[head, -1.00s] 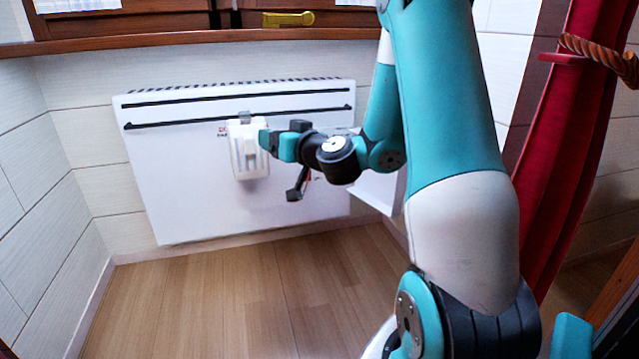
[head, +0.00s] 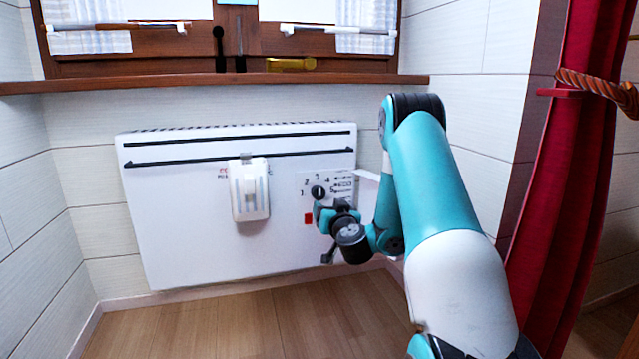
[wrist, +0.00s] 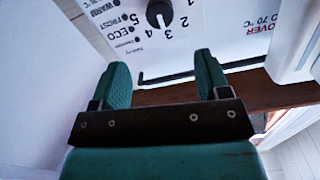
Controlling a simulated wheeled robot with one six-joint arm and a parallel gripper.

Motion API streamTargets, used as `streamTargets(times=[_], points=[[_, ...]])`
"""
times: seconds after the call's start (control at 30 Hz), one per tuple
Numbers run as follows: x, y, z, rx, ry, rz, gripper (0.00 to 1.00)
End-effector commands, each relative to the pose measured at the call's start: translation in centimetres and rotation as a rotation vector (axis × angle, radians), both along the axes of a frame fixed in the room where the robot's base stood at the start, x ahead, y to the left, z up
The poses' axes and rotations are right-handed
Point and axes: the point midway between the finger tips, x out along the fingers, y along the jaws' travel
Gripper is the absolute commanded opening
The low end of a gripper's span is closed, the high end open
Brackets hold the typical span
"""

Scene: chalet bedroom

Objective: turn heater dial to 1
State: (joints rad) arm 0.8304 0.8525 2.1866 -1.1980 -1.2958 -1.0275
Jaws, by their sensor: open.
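The heater (head: 190,240) is a white wall panel with black bars. Its black dial (head: 318,192) sits on a printed scale at the right side, and it also shows at the top of the wrist view (wrist: 158,12), where the print is upside down. A light mark on the dial seems to point near 3. My gripper (head: 319,211) is just below the dial in the head view. In the wrist view my gripper (wrist: 162,72) is open and empty, its two teal fingers apart and short of the dial, which lies roughly between their lines.
A white box (head: 250,205) hangs on the heater left of the dial, and its edge shows at the right of the wrist view. A wooden sill (head: 200,82) runs above. A red curtain (head: 560,190) hangs at right. The floor (head: 240,325) in front is clear.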

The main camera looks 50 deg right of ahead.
Motion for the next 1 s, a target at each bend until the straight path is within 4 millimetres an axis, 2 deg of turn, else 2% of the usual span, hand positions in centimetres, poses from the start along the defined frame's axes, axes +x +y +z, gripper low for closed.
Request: streamTargets(times=[0.03, 0.57, 1.0], points=[[0.5, -0.3, 0.8, 0.000, 0.001, 0.001, 0.69], [5.1, -3.2, 0.8, -0.002, 0.000, 0.003, 0.69], [8.9, -5.5, -0.2, -0.005, 0.000, 0.008, 0.69]])
